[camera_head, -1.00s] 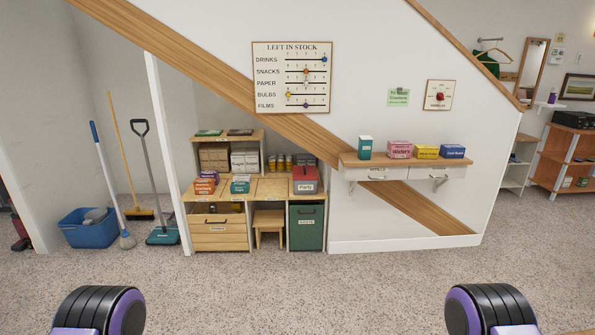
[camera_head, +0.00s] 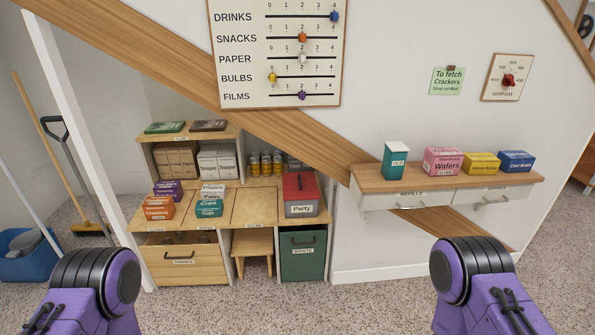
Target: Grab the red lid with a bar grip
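The red lid (camera_head: 291,187) sits on a grey box labelled "Party" (camera_head: 300,209), at the right end of the wooden bench under the stair slope. A thin dark bar grip seems to stand on its top; it is small in the picture. The lid looks closed on the box. Only purple and black links of my two arms show, at the lower left and lower right. Both of my grippers are out of view, and nothing of mine touches the lid.
Left of the lid, the bench (camera_head: 236,208) holds several small cartons. A wall shelf (camera_head: 450,181) with boxes juts out at right. Carpet in front is clear.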

